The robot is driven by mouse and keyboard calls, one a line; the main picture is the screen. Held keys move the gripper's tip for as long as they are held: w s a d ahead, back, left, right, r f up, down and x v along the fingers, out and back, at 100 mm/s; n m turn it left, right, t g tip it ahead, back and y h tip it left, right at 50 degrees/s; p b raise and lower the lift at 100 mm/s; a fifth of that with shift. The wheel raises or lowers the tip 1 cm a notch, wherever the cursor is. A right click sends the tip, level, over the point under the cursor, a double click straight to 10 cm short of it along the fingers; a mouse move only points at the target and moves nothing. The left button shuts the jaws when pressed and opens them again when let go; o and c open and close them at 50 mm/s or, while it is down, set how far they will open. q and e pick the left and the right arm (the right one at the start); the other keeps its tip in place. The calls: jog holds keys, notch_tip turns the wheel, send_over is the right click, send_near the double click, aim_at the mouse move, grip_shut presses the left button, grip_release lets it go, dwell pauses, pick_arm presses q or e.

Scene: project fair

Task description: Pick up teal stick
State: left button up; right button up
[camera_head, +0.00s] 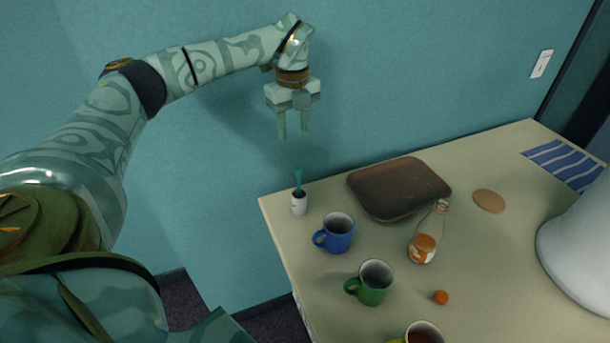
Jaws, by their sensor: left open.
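The teal stick (298,178) stands upright in a small white cup (299,204) at the table's back left corner. Its lower end is hidden inside the cup. My left gripper (293,135) is open and empty, its fingers pointing down. In the picture it is above the stick, with a gap between the fingertips and the stick's top. My right gripper is not in view.
On the table (470,270) are a brown tray (372,187), a blue mug (337,236), a green mug (372,288), a yellow mug (408,338), a glass bottle (424,245), an orange cap (440,297) and a round coaster (489,201). A teal wall (430,80) stands behind.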

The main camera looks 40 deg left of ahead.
aim_at(298, 167)
pick_arm(q)
notch_tip(298, 167, down, 9)
jog(key=shift+d+f+b, duration=0.1)
jog(key=shift+f+b, duration=0.1)
jog(key=shift+b, duration=0.45)
jog(key=shift+d+f, duration=0.1)
jog(key=shift+f, duration=0.45)
jog(key=f, duration=0.4)
jog(key=shift+w+d+f+b, duration=0.15)
jog(key=shift+w+f+b, duration=0.15)
jog(key=shift+f+b, duration=0.05)
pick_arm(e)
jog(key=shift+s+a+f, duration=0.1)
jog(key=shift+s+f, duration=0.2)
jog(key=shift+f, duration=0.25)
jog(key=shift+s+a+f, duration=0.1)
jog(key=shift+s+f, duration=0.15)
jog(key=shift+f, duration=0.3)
pick_arm(q)
jog(key=shift+c, duration=0.3)
grip_shut()
